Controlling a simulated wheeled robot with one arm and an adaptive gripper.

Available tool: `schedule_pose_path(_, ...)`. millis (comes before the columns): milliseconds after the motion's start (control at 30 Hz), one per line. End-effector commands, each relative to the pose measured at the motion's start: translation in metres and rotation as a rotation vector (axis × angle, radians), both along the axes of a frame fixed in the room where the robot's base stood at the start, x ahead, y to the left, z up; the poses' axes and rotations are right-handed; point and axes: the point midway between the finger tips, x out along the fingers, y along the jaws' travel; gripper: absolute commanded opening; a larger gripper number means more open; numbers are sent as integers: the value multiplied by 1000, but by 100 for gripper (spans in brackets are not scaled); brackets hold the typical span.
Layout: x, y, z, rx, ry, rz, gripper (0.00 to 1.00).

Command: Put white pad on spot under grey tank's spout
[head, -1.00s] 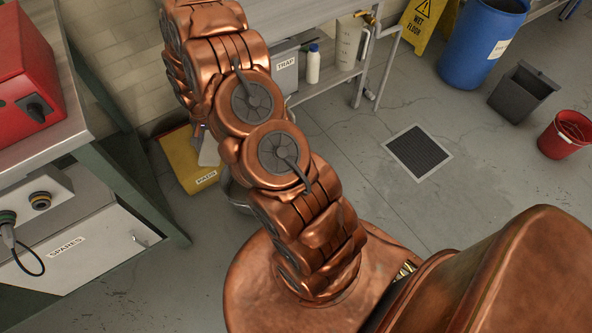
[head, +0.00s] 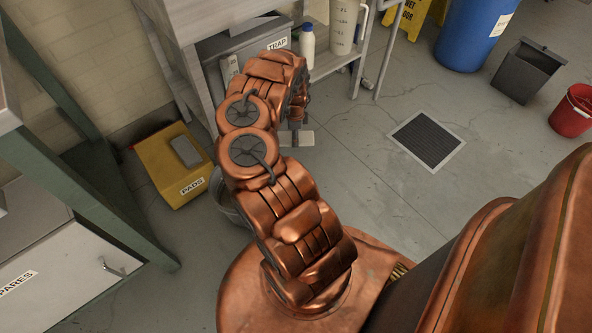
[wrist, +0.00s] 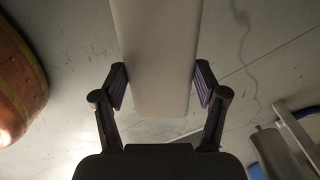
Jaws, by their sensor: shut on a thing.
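My gripper (wrist: 160,88) is shut on the white pad (wrist: 155,50), with one finger against each side. The pad stretches away from the fingers over the grey floor in the wrist view. In the head view the pad's pale end (head: 297,138) shows just right of my arm, above the floor; my gripper is mostly hidden there by my arm. I cannot make out a grey tank's spout or a marked spot under one in either view.
A yellow PADS box (head: 160,165) with a grey pad (head: 186,151) on it stands left. A grey TRAP box (head: 240,42), white bottle (head: 307,45) and marked container (head: 343,25) are on the bench shelf. The floor around the drain grate (head: 427,140) is clear.

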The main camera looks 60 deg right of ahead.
Motion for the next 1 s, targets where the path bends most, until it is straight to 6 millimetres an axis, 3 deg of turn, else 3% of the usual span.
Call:
schedule_pose_path(100, -19, -17, -18, 1, 1, -79, 44)
schedule_pose_path(300, -32, -27, -30, 1, 1, -130, 44)
schedule_pose_path(800, -32, -26, -134, 2, 2, -129, 44)
schedule_pose_path(1000, -31, -26, -160, 1, 1, -128, 44)
